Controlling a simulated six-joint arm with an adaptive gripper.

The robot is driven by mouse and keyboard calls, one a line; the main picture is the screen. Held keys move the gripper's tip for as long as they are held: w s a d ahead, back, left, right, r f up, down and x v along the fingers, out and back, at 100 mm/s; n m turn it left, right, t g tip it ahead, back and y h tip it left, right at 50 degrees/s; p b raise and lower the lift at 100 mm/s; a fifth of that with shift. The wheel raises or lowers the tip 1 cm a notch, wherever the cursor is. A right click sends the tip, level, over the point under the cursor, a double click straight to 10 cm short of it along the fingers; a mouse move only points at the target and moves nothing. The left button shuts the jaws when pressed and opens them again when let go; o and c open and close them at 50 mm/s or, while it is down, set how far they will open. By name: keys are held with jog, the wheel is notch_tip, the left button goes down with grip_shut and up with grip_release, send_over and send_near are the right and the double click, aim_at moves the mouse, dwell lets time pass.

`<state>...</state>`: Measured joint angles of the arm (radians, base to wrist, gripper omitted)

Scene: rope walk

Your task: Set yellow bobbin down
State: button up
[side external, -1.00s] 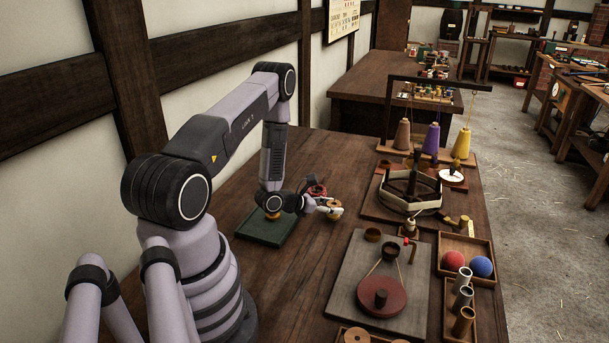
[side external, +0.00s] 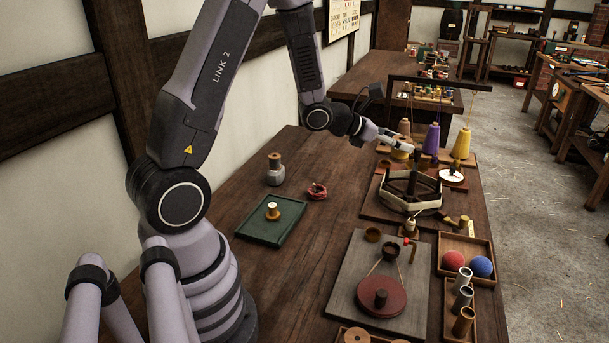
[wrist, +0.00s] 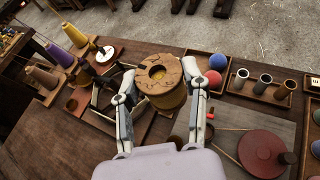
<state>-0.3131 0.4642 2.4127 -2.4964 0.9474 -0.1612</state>
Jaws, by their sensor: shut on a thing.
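My gripper (side external: 394,142) is raised over the far side of the bench, near the cone stand. In the wrist view, its two fingers (wrist: 160,88) are shut on the yellow bobbin (wrist: 172,100), one on each side of it. The bobbin has a pale wooden flange with a centre hole and yellow winding below. In the side view the bobbin (side external: 403,149) is small and partly hidden by the fingers. In the wrist view it hangs in front of the winding frame; its height above the bench is hard to tell.
A winding frame (side external: 437,201) stands below, with purple (side external: 431,139) and yellow (side external: 462,144) cones behind. A tray (side external: 484,245) holds red and blue balls. A green tray (side external: 261,235) with a small bobbin and a red bobbin (side external: 317,191) are left. Bench between is clear.

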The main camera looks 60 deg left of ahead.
jog(key=s+d+r, duration=0.1)
jog(key=d+r, duration=0.3)
jog(key=shift+d+h, duration=0.35)
jog(key=shift+h, duration=0.05)
jog(key=shift+d+m, duration=0.1)
jog(key=shift+m, duration=0.2)
